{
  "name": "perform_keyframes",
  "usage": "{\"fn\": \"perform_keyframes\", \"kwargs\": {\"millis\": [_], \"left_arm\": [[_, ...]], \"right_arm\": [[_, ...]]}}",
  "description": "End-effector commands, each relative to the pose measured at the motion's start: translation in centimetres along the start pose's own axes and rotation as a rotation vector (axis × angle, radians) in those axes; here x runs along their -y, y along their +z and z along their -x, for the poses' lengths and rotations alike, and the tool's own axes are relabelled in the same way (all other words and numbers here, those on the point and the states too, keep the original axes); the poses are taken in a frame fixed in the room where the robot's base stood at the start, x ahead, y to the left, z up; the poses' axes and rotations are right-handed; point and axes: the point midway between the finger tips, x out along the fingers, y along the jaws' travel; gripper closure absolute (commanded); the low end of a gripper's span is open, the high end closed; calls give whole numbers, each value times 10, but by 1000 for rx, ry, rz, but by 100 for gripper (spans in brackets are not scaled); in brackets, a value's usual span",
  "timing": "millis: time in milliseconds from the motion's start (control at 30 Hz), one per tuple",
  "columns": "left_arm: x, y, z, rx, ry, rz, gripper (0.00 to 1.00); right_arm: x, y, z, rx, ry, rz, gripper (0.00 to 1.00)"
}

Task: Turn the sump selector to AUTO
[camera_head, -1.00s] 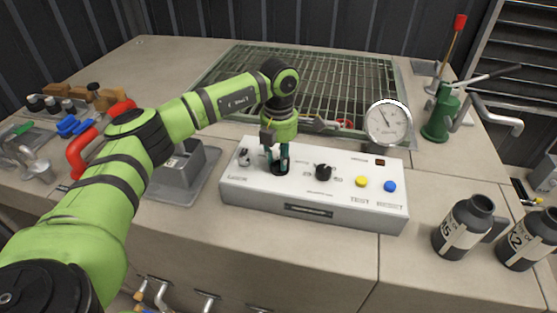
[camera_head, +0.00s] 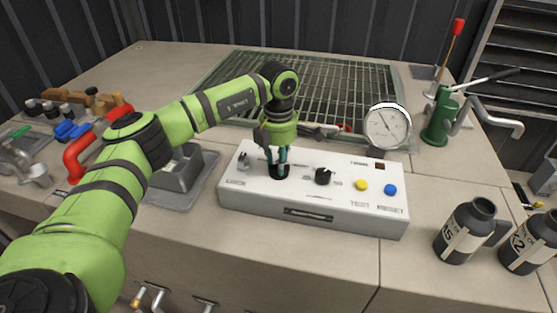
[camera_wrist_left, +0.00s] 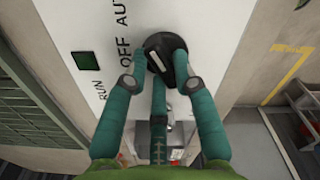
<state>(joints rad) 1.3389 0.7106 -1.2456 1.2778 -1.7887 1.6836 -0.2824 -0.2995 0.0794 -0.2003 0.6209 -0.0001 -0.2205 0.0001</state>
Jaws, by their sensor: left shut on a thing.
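The white control panel (camera_head: 235,195) lies on the bench. My left gripper (camera_head: 279,168) points down at its left half, shut on a round black selector knob (camera_head: 279,174). In the left wrist view the teal fingers (camera_wrist_left: 155,72) press on either side of the black knob (camera_wrist_left: 160,48), which has a pale pointer mark. The labels RUN, OFF and a partly cut-off AUT run beside it on the white panel face (camera_wrist_left: 85,20). The pointer's exact setting cannot be told. My right gripper is not in view.
Right of the gripped knob are another black knob (camera_head: 323,176), a yellow button (camera_head: 362,185) and a blue button (camera_head: 390,189). A small switch (camera_head: 244,160) is at the panel's left. A gauge (camera_head: 387,126) stands behind. Dark bottles (camera_head: 465,230) are at right.

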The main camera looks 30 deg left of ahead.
Motion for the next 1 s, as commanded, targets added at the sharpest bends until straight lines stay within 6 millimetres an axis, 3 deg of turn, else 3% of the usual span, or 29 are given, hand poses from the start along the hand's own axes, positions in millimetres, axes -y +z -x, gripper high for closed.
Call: {"fn": "perform_keyframes", "kwargs": {"millis": [67,100,133,167,567,1000], "left_arm": [[-1,1,2,4,5,-2,100],[-1,1,2,4,5,-2,65],[-1,1,2,4,5,-2,53],[-1,1,2,4,4,-1,48],[-1,1,6,3,3,0,48],[-1,1,90,6,5,1,48]], "right_arm": [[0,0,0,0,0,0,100],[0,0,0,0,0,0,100],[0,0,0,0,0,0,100],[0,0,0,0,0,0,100],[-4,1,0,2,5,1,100],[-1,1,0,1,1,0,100]]}}
